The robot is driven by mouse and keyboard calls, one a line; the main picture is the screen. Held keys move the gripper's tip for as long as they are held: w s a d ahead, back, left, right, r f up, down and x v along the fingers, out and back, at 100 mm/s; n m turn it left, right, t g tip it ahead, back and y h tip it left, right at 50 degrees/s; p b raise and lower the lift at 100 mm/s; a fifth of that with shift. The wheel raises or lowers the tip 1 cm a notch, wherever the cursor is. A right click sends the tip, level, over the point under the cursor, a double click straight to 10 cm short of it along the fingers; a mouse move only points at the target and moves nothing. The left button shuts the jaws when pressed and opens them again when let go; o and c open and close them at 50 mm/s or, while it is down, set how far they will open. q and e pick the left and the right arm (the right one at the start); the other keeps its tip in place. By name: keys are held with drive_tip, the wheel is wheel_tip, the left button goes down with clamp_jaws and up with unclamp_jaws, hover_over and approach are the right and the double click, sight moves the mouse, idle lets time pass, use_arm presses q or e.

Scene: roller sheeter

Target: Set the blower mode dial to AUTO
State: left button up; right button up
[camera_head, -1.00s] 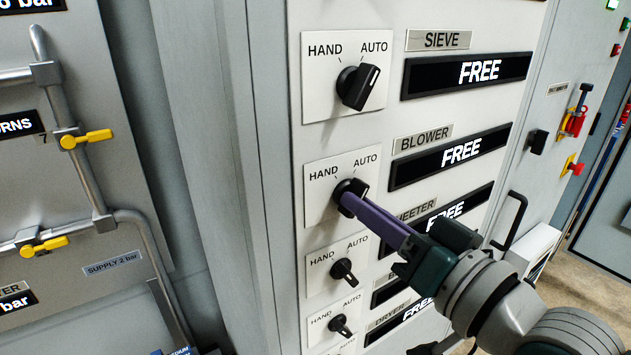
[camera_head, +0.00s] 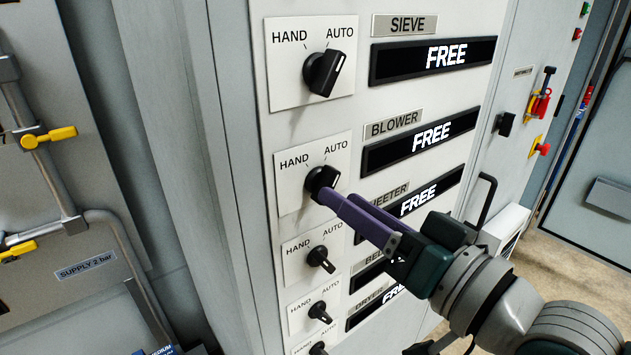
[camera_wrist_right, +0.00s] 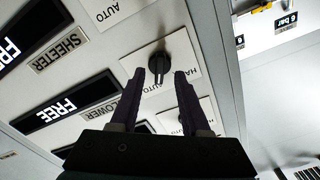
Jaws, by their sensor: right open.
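The blower dial (camera_head: 322,178) is a black knob on a white plate marked HAND and AUTO, left of the BLOWER label (camera_head: 394,123). Its pale pointer line appears to lean up toward the AUTO side, though the fingers partly cover the knob. My right gripper (camera_head: 328,198) has its purple fingers at this dial, coming from the lower right. In the right wrist view, which is upside down, the blower dial (camera_wrist_right: 160,62) shows between and just beyond the two open fingertips (camera_wrist_right: 159,76). I cannot tell whether they touch it. My left gripper is out of view.
The sieve dial (camera_head: 323,73) is above, and the sheeter dial (camera_head: 320,258) is close below, with more dials under it. Black FREE displays (camera_head: 420,140) line the right side. A black handle (camera_head: 484,205) sticks out beyond the gripper.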

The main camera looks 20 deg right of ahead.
drive_tip(key=v, duration=0.7)
drive_tip(key=shift+s, duration=0.2)
idle(0.4)
